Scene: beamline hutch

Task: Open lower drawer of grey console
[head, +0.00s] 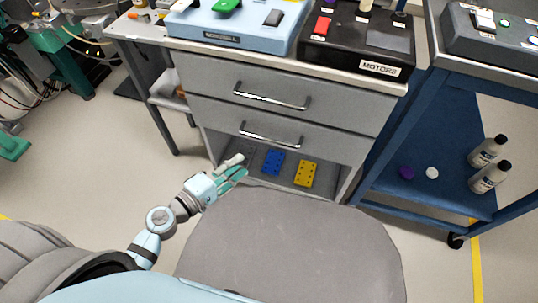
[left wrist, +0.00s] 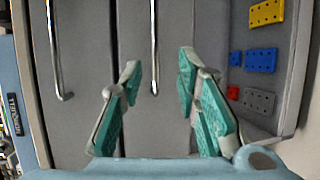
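The grey console has two drawers, both shut. The lower drawer (head: 330,140) has a silver bar handle (head: 270,140). The upper drawer (head: 330,95) has a similar handle (head: 272,103). My left gripper (head: 241,166) is in front of the console, below and left of the lower handle in the head view. In the left wrist view the gripper (left wrist: 158,64) is open and empty. The lower handle (left wrist: 153,45) shows beyond the fingertips, its end between them; I see no contact. The upper handle (left wrist: 56,60) is left of the fingers there. My right gripper is in neither view.
An open shelf under the drawers holds a blue block (head: 273,163) and a yellow block (head: 305,174). A blue cart (head: 420,195) with bottles stands at the right. A grey seat-like surface (head: 290,240) fills the foreground. Bare floor (head: 110,150) lies left of the console.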

